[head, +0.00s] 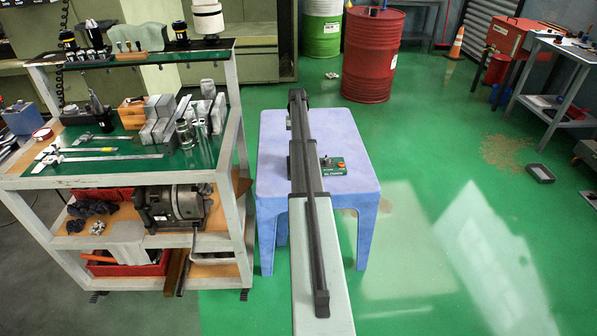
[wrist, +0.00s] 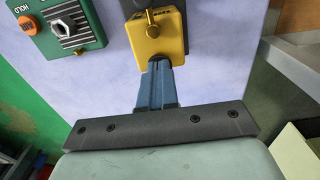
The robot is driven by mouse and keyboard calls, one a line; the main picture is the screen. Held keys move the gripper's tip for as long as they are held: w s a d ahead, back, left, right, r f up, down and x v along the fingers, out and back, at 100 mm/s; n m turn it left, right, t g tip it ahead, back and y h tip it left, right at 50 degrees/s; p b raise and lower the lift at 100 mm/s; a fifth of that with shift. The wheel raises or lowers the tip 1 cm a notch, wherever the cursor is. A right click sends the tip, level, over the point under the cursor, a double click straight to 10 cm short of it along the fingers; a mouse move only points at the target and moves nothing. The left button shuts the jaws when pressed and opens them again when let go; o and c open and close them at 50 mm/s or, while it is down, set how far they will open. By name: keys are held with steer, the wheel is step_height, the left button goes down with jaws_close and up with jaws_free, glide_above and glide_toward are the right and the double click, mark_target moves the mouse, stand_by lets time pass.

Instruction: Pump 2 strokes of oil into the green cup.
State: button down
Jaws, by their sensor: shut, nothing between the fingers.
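My gripper (wrist: 158,68) is shut and empty in the wrist view, its blue fingers pointing up the picture. Their tips are just below a yellow block (wrist: 156,40) with a brass knob; I cannot tell if they touch. To the upper left is a green box (wrist: 72,30) with a dark ridged knob, a hexagonal metal piece and an orange button. In the head view that green box (head: 333,167) sits on the blue stool (head: 350,130). My arm crosses the stool there and hides its middle. I cannot make out a green cup or an oil pump in either view.
A tooling cart (head: 130,182) loaded with tools and metal blocks stands left of the stool. A red drum (head: 372,60) and a green drum (head: 321,28) stand behind. A small dark tray (head: 540,173) lies on the floor at right. The floor right of the stool is mostly clear.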

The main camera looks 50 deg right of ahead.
steer(key=shift+r, duration=1.55)
steer(key=shift+f, duration=0.4)
steer(key=shift+f, duration=1.1)
steer(key=shift+r, duration=1.5)
step_height(320, 180, up, 6)
stand_by(0.6)
